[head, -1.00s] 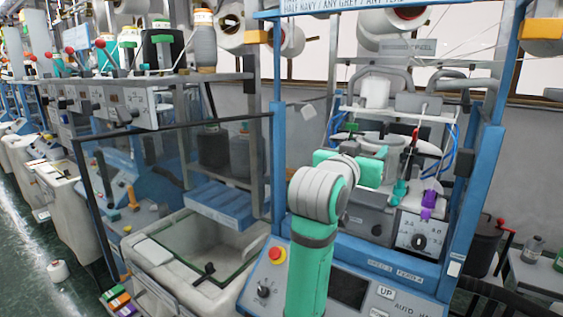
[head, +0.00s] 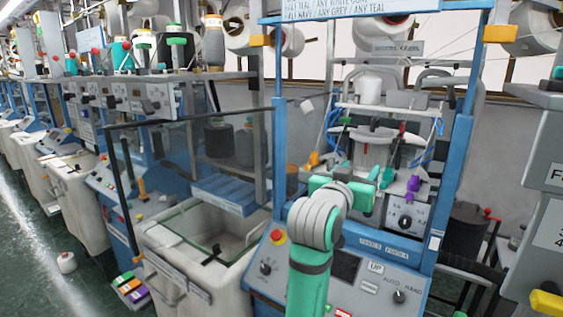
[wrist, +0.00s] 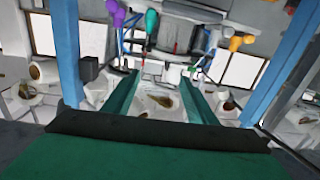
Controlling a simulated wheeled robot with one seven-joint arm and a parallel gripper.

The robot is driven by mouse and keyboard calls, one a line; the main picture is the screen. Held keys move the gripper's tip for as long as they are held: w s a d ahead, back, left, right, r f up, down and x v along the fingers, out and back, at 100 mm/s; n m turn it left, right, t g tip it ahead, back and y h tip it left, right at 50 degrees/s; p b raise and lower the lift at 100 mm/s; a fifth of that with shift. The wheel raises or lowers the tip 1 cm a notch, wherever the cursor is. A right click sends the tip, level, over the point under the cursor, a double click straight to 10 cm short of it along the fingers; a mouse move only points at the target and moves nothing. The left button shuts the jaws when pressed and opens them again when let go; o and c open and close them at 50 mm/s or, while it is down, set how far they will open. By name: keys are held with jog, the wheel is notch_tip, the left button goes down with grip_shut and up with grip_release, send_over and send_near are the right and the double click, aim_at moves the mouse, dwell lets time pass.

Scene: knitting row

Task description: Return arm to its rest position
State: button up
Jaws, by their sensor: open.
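My arm (head: 318,222), green with grey joints, rises in front of the blue-framed knitting machine (head: 465,150) in the head view. It bends at a grey joint, and its green forward part points toward the machine. My gripper (wrist: 160,85) shows in the wrist view as two green fingers set well apart, open with nothing between them. In the head view the fingertips are hard to tell from the machine parts behind. A purple handle (head: 413,184) and a purple one in the wrist view (wrist: 115,12) are apart from the fingers.
A red button (head: 277,237) and control panel (head: 385,285) lie close to my arm. A clear-lidded bin (head: 205,240) stands to the left. A grey machine (head: 545,150) stands at the right edge.

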notch_tip(320, 180, down, 14)
jog(key=a+n+y, duration=0.1)
jog(key=a+n, duration=0.1)
jog(key=a, duration=0.1)
jog(key=s+a+f+n+y, duration=0.1)
jog(key=s+a+f+y, duration=0.3)
jog(key=f, duration=0.6)
jog(key=s+a+f+n+t+h, duration=0.1)
jog(key=s+f+n, duration=0.1)
jog(key=s+f, duration=0.55)
jog(key=s+a+f+n+y, duration=0.1)
jog(key=s+a+f+y, duration=0.15)
jog(key=f, duration=0.85)
jog(key=s+a+f+y, duration=0.1)
jog(key=s+a+f, duration=0.3)
jog(key=s, duration=0.5)
jog(key=s+a+f+y, duration=0.1)
jog(key=s+f, duration=0.4)
jog(key=s, duration=0.4)
jog(key=s+a+r, duration=0.1)
jog(key=s, duration=0.9)
jog(key=s+a+r+g, duration=0.1)
jog(key=s, duration=1)
jog(key=shift+a+r+y, duration=0.2)
jog(key=shift+a+y, duration=0.15)
jog(key=shift+a, duration=0.05)
